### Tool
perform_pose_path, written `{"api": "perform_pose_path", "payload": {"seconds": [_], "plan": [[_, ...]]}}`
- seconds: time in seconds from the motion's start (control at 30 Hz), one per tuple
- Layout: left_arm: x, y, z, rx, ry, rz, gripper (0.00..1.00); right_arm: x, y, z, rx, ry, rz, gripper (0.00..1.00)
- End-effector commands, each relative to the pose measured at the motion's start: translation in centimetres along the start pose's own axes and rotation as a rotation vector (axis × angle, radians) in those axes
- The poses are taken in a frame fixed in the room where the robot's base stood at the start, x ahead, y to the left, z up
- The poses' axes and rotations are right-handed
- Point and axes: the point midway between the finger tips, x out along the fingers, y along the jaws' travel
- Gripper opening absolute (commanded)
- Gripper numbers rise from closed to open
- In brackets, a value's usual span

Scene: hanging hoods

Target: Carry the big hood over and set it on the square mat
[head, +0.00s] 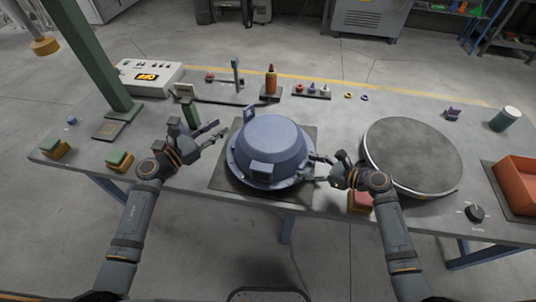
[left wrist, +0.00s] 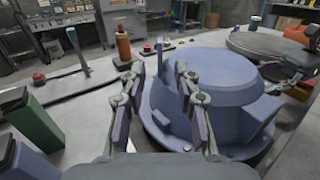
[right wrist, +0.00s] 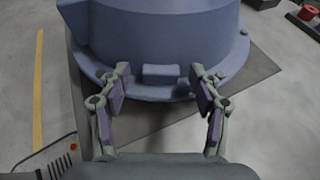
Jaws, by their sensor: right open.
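The big hood (head: 272,146) is a blue dome with a wide bolted flange and small blocks on it. It sits upright over a dark square mat (head: 222,178), whose corners show around it. It also fills much of the left wrist view (left wrist: 215,75) and the right wrist view (right wrist: 165,35). My left gripper (head: 226,132) is open and empty, at the hood's left side and apart from it. My right gripper (head: 311,168) is open at the hood's right edge. Its fingers stand on either side of a small flange block (right wrist: 160,74); I cannot tell whether they touch it.
A round grey plate (head: 413,155) lies right of the hood, with an orange bin (head: 518,184) beyond. A green post (head: 92,55) and a white control box (head: 150,76) stand at left. An orange bottle (head: 271,79) and small parts line the back. The front table edge is near.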

Motion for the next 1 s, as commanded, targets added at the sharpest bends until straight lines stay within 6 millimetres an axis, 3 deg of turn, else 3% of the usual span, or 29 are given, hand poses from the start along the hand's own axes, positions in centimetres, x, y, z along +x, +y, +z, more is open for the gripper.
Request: {"api": "perform_pose_path", "payload": {"seconds": [0.17,0.6,0.8,1.0], "plan": [[0.0,0.0,0.0,0.0,0.0,0.0,0.32,-0.9,-0.1,-0.1,-0.003,0.002,-0.002,0.64],[0.0,0.0,0.0,0.0,0.0,0.0,0.32,-10.1,0.0,-0.2,-0.002,0.007,0.002,0.64],[0.0,0.0,0.0,0.0,0.0,0.0,0.32,-11.8,0.0,-0.1,-0.001,0.003,0.001,0.64],[0.0,0.0,0.0,0.0,0.0,0.0,0.32,-12.0,0.0,0.0,0.001,0.0,-0.001,0.64]]}}
